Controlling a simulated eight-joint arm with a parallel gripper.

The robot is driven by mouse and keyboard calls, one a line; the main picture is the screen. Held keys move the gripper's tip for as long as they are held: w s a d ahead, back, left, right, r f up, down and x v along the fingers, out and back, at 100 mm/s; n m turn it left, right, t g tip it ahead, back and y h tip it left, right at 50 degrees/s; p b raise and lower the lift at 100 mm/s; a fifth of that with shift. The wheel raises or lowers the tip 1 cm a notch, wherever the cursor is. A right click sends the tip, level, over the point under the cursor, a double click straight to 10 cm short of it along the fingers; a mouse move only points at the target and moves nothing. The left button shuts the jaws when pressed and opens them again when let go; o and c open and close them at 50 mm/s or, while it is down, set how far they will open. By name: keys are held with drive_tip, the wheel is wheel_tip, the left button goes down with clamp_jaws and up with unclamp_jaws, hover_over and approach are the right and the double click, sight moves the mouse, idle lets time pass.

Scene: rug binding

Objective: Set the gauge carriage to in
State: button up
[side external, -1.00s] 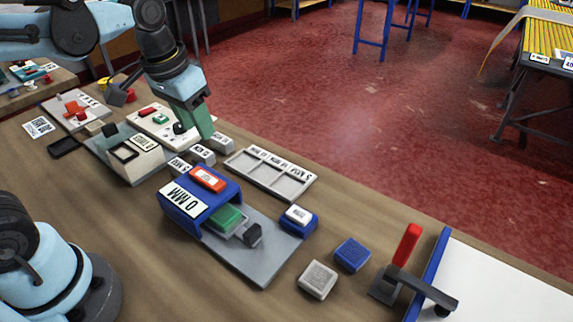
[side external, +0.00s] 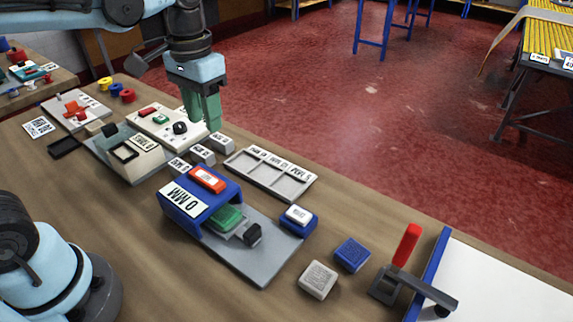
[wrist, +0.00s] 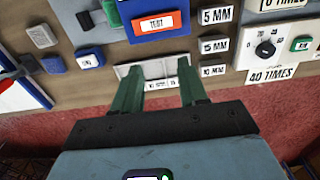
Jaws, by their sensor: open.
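A blue housing (side external: 172,211) marked 0 MM stands on a grey base plate (side external: 262,262) in the side view, with a red-orange labelled block (side external: 208,180) on top. A carriage with a green block (side external: 226,217) and a black knob (side external: 252,235) sticks out of its right side onto the plate. In the wrist view the housing (wrist: 190,8) is at the top, with the green block (wrist: 111,12) and black knob (wrist: 85,20) left of it. My gripper (side external: 208,127) points down behind the housing, apart from it. Its green fingers (wrist: 157,78) are open and empty.
Several grey MM blocks (side external: 203,154) and a sectioned grey tray (side external: 270,172) lie behind the housing. A white panel with a dial (side external: 165,125) is beyond. A blue block (side external: 352,254), a grey block (side external: 318,280) and a red-handled lever (side external: 407,245) stand at front right.

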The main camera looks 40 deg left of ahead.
approach(252, 230)
drive_tip(key=shift+f, duration=4.4)
clamp_jaws()
